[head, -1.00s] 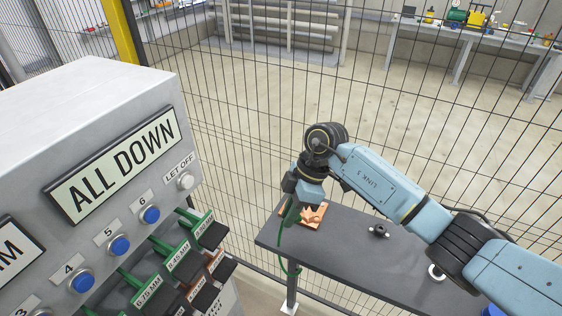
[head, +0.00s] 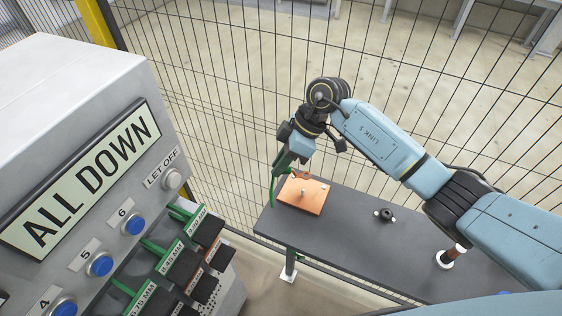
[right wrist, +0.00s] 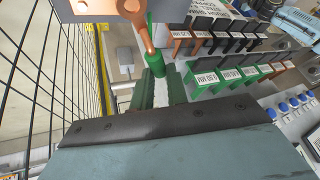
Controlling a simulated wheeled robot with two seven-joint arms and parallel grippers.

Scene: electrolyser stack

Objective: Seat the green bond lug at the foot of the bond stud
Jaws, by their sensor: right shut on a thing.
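My right gripper (head: 286,168) is at the back left edge of an orange-copper plate (head: 312,204) on the grey bench. In the right wrist view its jaws (right wrist: 158,86) are shut on the green sleeve of the bond lug (right wrist: 155,62). The lug's copper neck and eye reach up past the top edge there, so the eye is partly cut off. In the head view, a copper bit of the lug (head: 300,174) shows beside the fingers. A small pale upright piece, probably the bond stud (head: 303,192), stands on the plate. I cannot tell whether the lug touches anything. My left gripper is out of view.
A wire fence stands behind. A control cabinet (head: 80,130) with blue buttons and green-handled gauges fills the left.

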